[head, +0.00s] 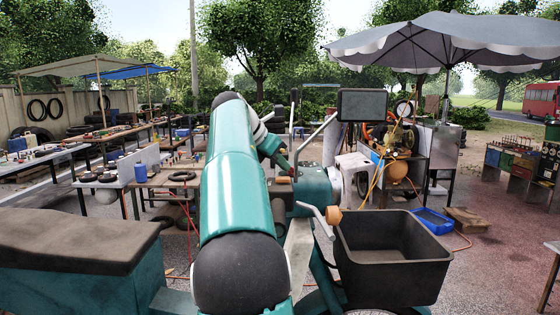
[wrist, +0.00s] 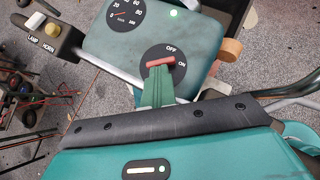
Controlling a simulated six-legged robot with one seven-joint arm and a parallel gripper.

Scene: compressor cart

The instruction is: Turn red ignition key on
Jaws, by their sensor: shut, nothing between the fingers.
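The red ignition key (wrist: 160,62) sits on a dark round switch plate (wrist: 150,54) on the teal dash panel. The plate is marked OFF and ON at its right side. The key's bar lies nearly level in the wrist view, its right end close to the ON mark. My gripper (wrist: 158,74) has its green fingers shut with nothing held, their tips right at the key's near side; I cannot tell if they touch it. In the head view the teal panel (head: 315,187) shows behind my arm, and the key cannot be made out clearly.
A speedometer (wrist: 124,14) and a lit green lamp (wrist: 173,13) are on the panel. A handlebar with LAMP and HORN buttons (wrist: 45,38) is at left. A mirror (head: 375,105), a brown-gripped handlebar (head: 333,215) and a black basket (head: 390,262) stand right of my arm.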

